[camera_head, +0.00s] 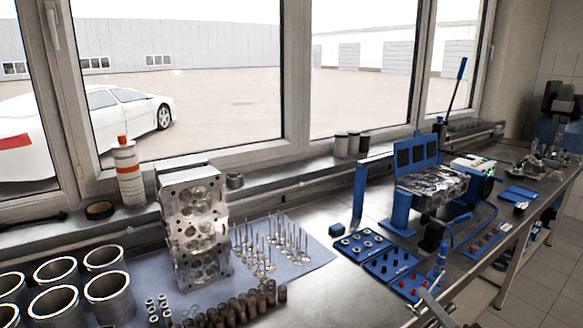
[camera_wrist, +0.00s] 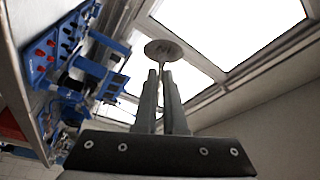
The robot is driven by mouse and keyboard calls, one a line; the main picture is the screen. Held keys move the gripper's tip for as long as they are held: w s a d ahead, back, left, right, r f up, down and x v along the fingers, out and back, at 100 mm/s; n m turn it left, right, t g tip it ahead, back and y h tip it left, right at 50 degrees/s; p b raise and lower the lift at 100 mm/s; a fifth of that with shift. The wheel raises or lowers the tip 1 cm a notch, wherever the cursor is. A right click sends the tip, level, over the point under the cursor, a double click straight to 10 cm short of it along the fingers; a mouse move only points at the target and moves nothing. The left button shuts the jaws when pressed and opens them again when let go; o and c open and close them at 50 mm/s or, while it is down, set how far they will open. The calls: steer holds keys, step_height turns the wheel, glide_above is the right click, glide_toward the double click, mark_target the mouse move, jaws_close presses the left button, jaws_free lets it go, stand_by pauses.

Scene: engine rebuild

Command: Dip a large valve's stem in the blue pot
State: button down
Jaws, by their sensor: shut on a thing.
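My gripper (camera_wrist: 161,88) is shut on a valve (camera_wrist: 163,50) in the wrist view. The valve's round grey head shows beyond the fingertips, and its thin stem runs down between the fingers. Several other valves (camera_head: 268,248) stand stem up on a blue mat (camera_head: 305,243) beside the cylinder head (camera_head: 193,225).
Blue trays (camera_head: 362,247) of small parts lie on the bench right of the mat. A blue stand (camera_head: 400,212) holds a metal engine part behind them. Large cylinder liners (camera_head: 108,290) stand at the front left. A spray bottle (camera_head: 129,172) is by the window.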

steer(key=shift+n+g+y+b, duration=0.15)
steer(key=shift+n+y+b, duration=0.8)
steer(key=shift+n+b, duration=1.55)
steer(key=shift+n+g+y+b, duration=0.2)
steer(key=shift+n+y+b, duration=0.7)
steer(key=shift+n+b, duration=1.55)
steer(key=shift+n+g+y+b, duration=0.15)
steer(key=shift+n+y+b, duration=0.8)
steer(key=shift+n+b, duration=1.5)
